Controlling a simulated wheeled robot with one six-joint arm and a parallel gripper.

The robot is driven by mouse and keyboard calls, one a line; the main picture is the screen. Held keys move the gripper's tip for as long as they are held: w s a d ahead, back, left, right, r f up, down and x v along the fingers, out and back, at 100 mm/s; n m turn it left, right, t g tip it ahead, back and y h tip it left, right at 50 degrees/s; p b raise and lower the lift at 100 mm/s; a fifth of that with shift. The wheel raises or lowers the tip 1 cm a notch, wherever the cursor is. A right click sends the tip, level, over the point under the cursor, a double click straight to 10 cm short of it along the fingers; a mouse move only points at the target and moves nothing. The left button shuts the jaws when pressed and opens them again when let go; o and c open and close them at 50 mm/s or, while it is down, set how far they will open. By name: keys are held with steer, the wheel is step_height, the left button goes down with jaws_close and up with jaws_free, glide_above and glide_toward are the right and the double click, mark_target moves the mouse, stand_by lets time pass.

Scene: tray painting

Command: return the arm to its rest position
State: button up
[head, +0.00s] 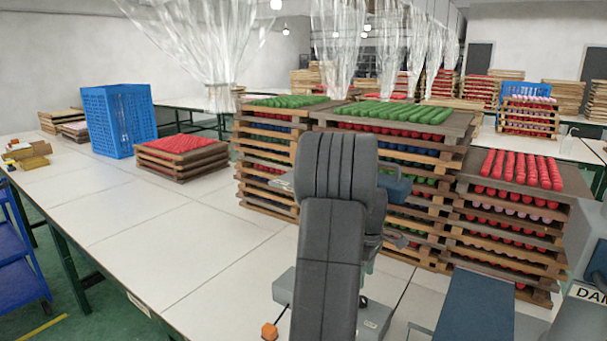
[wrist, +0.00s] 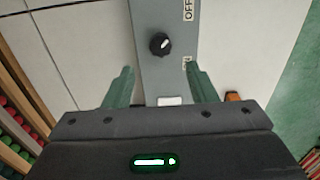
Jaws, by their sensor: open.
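My gripper (wrist: 158,78) is open in the wrist view, its two green fingers apart with nothing held between them. A grey control box (wrist: 150,75) lies below, with a black knob (wrist: 159,43) just beyond the fingertips and the lettering "OFF" near the top edge. A white button or label (wrist: 169,100) shows between the fingers. In the head view my dark grey arm (head: 333,230) reaches over the white table and hides most of the gripper. The control box (head: 372,322) shows partly behind the arm, with an orange part (head: 269,331) at its left.
Stacked wooden trays of red, green and blue painted pieces (head: 400,150) stand just behind my arm. Another stack with red pieces (head: 515,215) stands at right. A low red stack (head: 180,158) and blue crate (head: 118,122) stand at left.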

step_height(320, 180, down, 8)
steer(key=shift+s+f, duration=0.1)
steer(key=shift+f, duration=0.15)
steer(key=shift+r+m+p, duration=0.2)
steer(key=shift+m+p, duration=0.15)
steer(key=shift+m, duration=0.95)
steer(key=m+p, duration=0.2)
steer(key=m, duration=0.4)
steer(key=m+p, duration=0.3)
steer(key=m, duration=0.2)
steer(key=shift+r+m, duration=0.15)
steer(key=shift+m, duration=0.15)
steer(key=shift+m+p, duration=1.1)
steer(key=shift+m, duration=0.8)
